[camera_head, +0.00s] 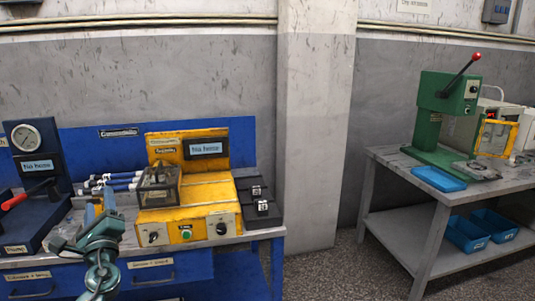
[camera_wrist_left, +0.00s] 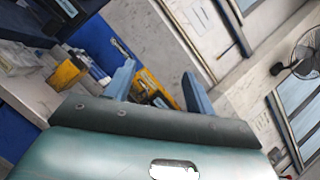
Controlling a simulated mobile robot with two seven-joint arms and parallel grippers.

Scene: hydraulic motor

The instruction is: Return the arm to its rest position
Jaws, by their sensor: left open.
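My left gripper (camera_head: 99,213) is teal and stands in front of the workbench at the lower left of the head view. In the left wrist view its two blue fingers (camera_wrist_left: 160,88) are spread apart with nothing held between them. The fingers point toward a yellow thing and blue panels further off. My right gripper is in neither view.
A blue workbench (camera_head: 190,270) carries a yellow tester (camera_head: 205,195), a dark gauge stand (camera_head: 30,160) with a red handle, and a black block (camera_head: 262,212). A grey table (camera_head: 385,155) at right holds a green press (camera_head: 440,120) and blue trays (camera_head: 438,179).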

